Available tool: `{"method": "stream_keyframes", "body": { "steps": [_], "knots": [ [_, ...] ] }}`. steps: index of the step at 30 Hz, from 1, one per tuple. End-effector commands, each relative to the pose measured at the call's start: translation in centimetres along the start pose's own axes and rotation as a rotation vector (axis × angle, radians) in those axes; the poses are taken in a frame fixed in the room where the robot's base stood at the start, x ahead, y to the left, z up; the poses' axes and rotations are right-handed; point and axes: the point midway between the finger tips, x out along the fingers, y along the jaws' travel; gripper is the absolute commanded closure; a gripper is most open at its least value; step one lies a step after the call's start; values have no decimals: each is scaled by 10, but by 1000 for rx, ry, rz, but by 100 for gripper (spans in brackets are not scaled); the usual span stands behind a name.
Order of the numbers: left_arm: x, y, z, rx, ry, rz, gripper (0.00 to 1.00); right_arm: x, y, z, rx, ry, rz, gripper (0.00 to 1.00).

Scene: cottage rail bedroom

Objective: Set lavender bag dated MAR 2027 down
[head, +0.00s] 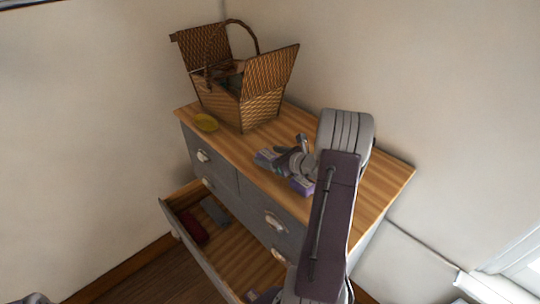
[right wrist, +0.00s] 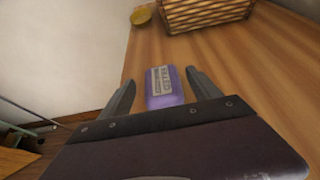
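A purple lavender bag with a pale printed label (right wrist: 160,86) lies on the wooden dresser top (right wrist: 225,60); its date is too small to read. In the right wrist view it sits between the fingers of my right gripper (right wrist: 160,84), with a narrow gap showing on each side. The fingers are spread apart. In the head view this bag (head: 267,156) is at the tip of my right gripper (head: 282,156). Another purple bag (head: 302,185) lies nearer the front edge, partly hidden by my right arm. My left gripper is not in view.
An open wicker basket (head: 262,108) stands at the back left of the top, with a yellow round dish (head: 206,122) beside it. Below, an open drawer (head: 232,262) holds a dark red item (head: 193,229), a grey item (head: 214,211) and something purple. The right end of the top looks clear.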

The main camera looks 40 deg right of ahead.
Motion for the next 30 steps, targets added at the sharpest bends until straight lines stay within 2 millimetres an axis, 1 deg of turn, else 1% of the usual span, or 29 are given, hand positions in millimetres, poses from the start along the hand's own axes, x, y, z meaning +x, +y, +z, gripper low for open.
{"method": "stream_keyframes", "body": {
  "steps": [8, 11, 14, 24, 27, 30],
  "knots": [
    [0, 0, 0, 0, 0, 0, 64, -1, 0, 0, 0, 0, 0, 28],
    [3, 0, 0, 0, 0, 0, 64, -7, -1, 0, 0, -1, -2, 28],
    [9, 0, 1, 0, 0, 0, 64, -22, -2, -2, -1, -1, -5, 28],
    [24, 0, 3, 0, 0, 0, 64, -98, -2, -1, -1, -2, -6, 28],
    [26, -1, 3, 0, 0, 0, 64, -112, -1, 0, -2, -1, -4, 28],
    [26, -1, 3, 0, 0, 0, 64, -119, 0, 0, 0, 0, -1, 28]
  ]
}}
